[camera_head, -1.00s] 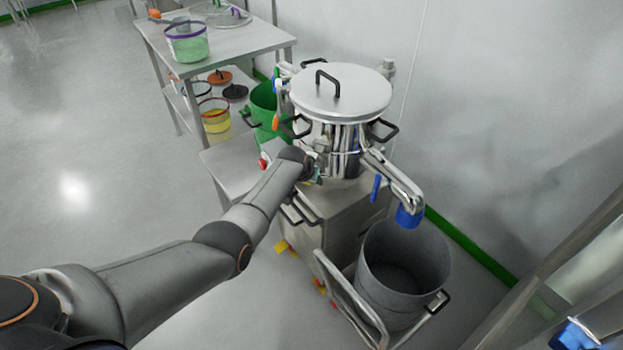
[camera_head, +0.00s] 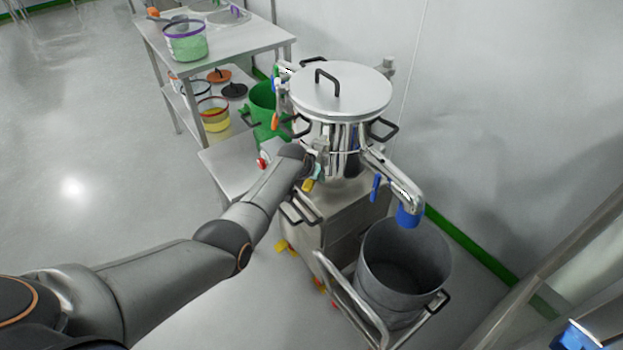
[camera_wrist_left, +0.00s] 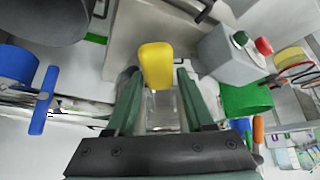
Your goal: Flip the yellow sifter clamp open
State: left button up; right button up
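The yellow sifter clamp (camera_head: 308,185) shows as a small yellow tab on the near side of the steel sifter (camera_head: 345,135), just below the end of my left arm. In the left wrist view the yellow clamp handle (camera_wrist_left: 156,65) is large and lies between the fingertips. My left gripper (camera_wrist_left: 158,75) is open, with a finger on each side of the handle and a narrow gap visible on both sides. In the head view the left gripper (camera_head: 316,168) is small and partly hidden by my own wrist. The clamp's metal base is hard to make out.
A sifter outlet with a blue end (camera_head: 408,215) hangs over a grey bin (camera_head: 400,270) on a trolley. A green container (camera_head: 264,108) stands left of the sifter. A steel table (camera_head: 235,45) with tubs is behind. The floor at left is clear.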

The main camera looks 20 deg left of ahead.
pick_arm(q)
jog(key=shift+o, duration=0.7)
jog(key=shift+w+r, duration=0.3)
jog(key=shift+r, duration=0.25)
jog(key=shift+o, duration=0.2)
jog(key=shift+s+f, duration=0.2)
jog(key=shift+s+r+p, duration=0.4)
jog(key=shift+r+p, duration=0.2)
jog(key=shift+p, duration=0.05)
jog(key=p+v, duration=0.3)
jog(key=v, duration=0.8)
jog(key=shift+p, duration=0.3)
jog(key=shift+s, duration=0.1)
